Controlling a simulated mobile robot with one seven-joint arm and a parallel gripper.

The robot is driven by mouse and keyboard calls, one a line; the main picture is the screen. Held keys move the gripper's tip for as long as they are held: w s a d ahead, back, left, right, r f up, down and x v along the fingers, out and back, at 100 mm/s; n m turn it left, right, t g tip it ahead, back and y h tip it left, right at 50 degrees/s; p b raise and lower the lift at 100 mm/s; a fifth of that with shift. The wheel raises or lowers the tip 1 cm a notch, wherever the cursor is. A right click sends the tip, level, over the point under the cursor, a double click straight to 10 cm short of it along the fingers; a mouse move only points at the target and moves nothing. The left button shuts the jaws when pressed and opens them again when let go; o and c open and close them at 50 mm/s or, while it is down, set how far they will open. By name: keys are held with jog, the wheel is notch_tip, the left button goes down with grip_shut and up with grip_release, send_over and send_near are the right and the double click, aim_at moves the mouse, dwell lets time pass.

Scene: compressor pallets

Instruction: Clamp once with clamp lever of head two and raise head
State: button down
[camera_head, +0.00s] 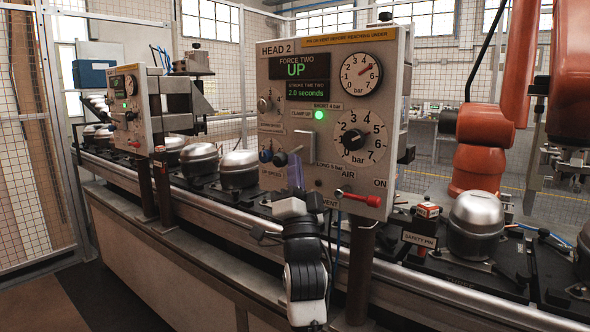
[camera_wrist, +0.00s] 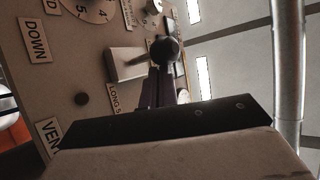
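The head two panel (camera_head: 330,80) reads "FORCE TWO UP" and "2.0 seconds". Its green lamp (camera_head: 319,115) by the "CLAMP UP" label is lit. The clamp lever (camera_head: 281,159) has a dark ball knob and a grey bracket (camera_head: 303,145) on the panel. In the wrist view the ball (camera_wrist: 165,52) stands out from the panel. My gripper (camera_head: 295,174) is right at the lever, just below the ball in the head view. In the wrist view its narrow fingers (camera_wrist: 160,90) reach up to the ball. I cannot tell whether they touch or grip it.
A red air lever (camera_head: 360,197) lies between "VENT" and "ON", right of my gripper. A second head panel (camera_head: 130,110) stands to the left. Silver compressors (camera_head: 476,225) sit on pallets along the conveyor.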

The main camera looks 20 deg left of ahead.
jog(key=shift+w+f, duration=0.2)
jog(key=shift+f, duration=0.2)
dwell(0.8)
dwell(1.3)
